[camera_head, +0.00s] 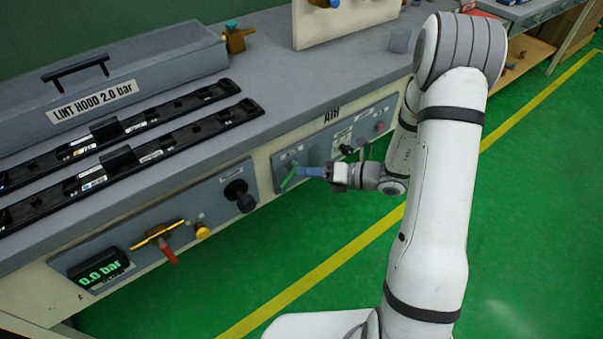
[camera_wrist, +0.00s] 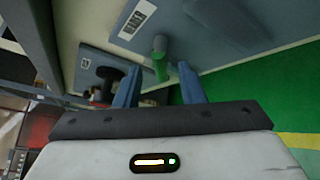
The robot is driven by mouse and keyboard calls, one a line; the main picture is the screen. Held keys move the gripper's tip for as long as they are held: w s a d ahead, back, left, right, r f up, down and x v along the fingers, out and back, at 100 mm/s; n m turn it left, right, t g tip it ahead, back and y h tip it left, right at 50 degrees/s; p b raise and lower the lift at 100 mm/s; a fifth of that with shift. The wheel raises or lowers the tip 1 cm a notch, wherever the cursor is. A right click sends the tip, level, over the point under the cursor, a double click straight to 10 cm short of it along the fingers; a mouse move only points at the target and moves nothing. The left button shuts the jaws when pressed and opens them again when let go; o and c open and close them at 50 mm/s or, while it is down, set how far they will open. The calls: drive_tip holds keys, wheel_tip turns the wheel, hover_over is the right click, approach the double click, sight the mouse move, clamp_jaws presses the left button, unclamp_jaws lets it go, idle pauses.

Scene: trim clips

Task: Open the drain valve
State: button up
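A green lever handle (camera_head: 290,178) sits on the grey panel under the word AIR on the bench front; it slants down to the left. I cannot read a drain label on it. My gripper (camera_head: 304,171) has its blue fingers right at this handle, coming from the right. In the wrist view the two fingers of my gripper (camera_wrist: 158,70) stand apart, and the green handle (camera_wrist: 161,66) shows in the gap between their tips. I cannot tell whether either finger touches it. The handle's lower part is near the fingers' depth.
A left panel carries a red lever (camera_head: 167,251), a yellow knob (camera_head: 202,231), a black knob (camera_head: 240,196) and a display (camera_head: 101,269) reading 0.0 bar. Black trim strips (camera_head: 130,140) and a lint hood (camera_head: 110,85) lie on the bench. Green floor is free at right.

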sight(290, 176)
drive_tip(key=shift+x, duration=1.2)
clamp_jaws()
